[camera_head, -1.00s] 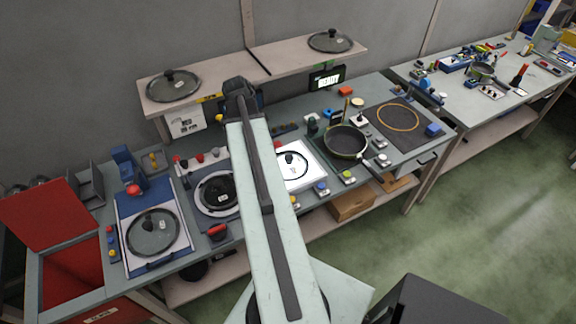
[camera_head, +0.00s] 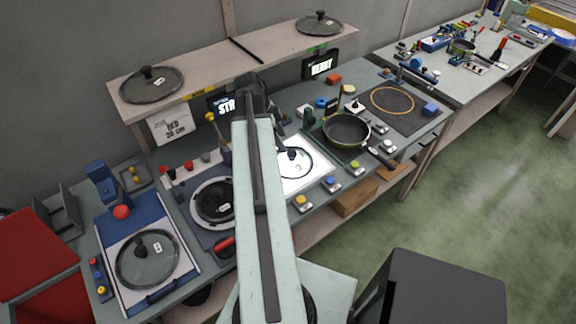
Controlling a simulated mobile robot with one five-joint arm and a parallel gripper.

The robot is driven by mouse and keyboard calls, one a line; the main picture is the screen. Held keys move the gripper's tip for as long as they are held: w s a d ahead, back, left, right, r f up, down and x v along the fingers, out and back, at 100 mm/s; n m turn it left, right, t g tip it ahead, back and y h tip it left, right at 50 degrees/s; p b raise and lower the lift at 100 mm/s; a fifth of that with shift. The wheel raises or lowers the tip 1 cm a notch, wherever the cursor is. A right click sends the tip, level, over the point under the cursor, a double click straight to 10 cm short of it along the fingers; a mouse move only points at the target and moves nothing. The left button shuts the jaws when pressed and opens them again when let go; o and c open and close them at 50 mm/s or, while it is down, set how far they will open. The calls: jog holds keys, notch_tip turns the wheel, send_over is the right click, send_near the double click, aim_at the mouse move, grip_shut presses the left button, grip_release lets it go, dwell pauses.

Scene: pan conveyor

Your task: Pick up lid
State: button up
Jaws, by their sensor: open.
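Several glass lids with black knobs show in the head view; I cannot tell which one the task means. One lid (camera_head: 152,84) lies on the left part of the raised shelf. Another lid (camera_head: 319,23) lies at the shelf's right end. A third lid (camera_head: 146,259) lies on the blue and white station at the front left. My gripper (camera_head: 250,88) is at the far end of my arm, near the shelf's front edge, between the two shelf lids and apart from them. It looks small and dark, and its fingers are hard to make out. No lid shows in it.
The raised shelf (camera_head: 215,57) runs along the back of the workbench. A frying pan (camera_head: 346,131) stands right of my arm. A red bin (camera_head: 38,252) is at the left end. A dark box (camera_head: 430,292) stands at the front right.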

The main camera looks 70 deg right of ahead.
aim_at(291, 153)
jog(key=b+x, duration=0.2)
jog(key=x, duration=0.1)
jog(key=shift+w, duration=0.1)
jog(key=shift+b, duration=0.3)
jog(key=b+x, duration=0.4)
jog(key=x, duration=0.1)
jog(key=shift+d+f+b, duration=0.15)
jog(key=shift+b, duration=0.25)
jog(key=shift+r, duration=0.2)
jog(key=shift+c, duration=0.3)
grip_shut()
